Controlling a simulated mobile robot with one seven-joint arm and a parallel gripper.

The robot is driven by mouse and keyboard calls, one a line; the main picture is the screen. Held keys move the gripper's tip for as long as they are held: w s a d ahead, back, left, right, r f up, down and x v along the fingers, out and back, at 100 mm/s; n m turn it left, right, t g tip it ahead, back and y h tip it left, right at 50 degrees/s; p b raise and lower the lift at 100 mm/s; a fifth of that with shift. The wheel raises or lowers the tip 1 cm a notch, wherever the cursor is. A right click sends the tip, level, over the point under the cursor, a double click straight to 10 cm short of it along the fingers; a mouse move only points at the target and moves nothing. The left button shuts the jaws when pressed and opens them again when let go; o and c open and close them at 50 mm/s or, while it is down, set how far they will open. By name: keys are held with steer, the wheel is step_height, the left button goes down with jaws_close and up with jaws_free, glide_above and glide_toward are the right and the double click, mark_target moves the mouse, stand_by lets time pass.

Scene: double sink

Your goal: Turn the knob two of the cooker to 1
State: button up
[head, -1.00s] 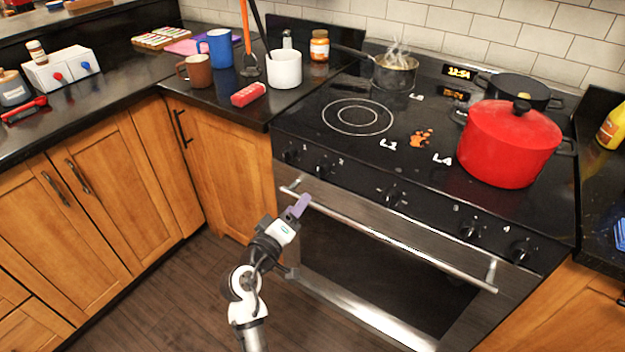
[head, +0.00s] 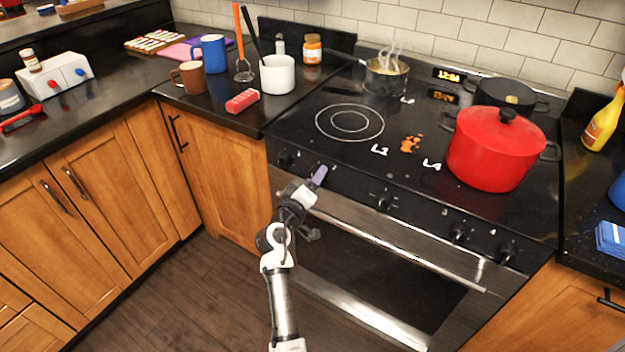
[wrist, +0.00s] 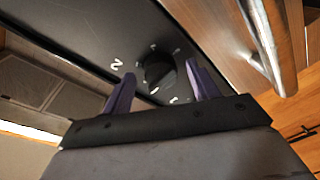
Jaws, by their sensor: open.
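The cooker (head: 350,245) has a row of black knobs on its front panel. Knob two shows in the wrist view (wrist: 158,70), a round black knob beside a white "2". Small white marks surround it; its setting is too small to read. My gripper (head: 320,176), with purple fingers, is at the panel in front of knob two and largely hides it in the head view. In the wrist view my gripper (wrist: 160,72) is open, with one finger on each side of the knob. I cannot tell whether the fingertips reach around it or touch it.
The oven handle (head: 400,247) runs just below the knobs, close to my gripper. Knob one (head: 285,159) is to the left, the middle knob (head: 385,201) to the right. A red pot (head: 492,150) and a steaming pan (head: 385,78) stand on the hob.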

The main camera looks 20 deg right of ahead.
steer(key=c, duration=1)
steer(key=shift+o, duration=0.2)
steer(key=shift+f+b, duration=0.1)
steer(key=shift+b, duration=0.25)
steer(key=m+b, duration=0.6)
steer(key=b, duration=0.4)
steer(key=m+h+b, duration=0.1)
steer(key=m+b, duration=0.5)
steer(key=b, duration=0.5)
steer(key=shift+w+a+f+h, duration=0.1)
steer(key=shift+f+h, duration=0.05)
steer(key=shift+h, duration=0.15)
steer(key=shift+m, duration=0.3)
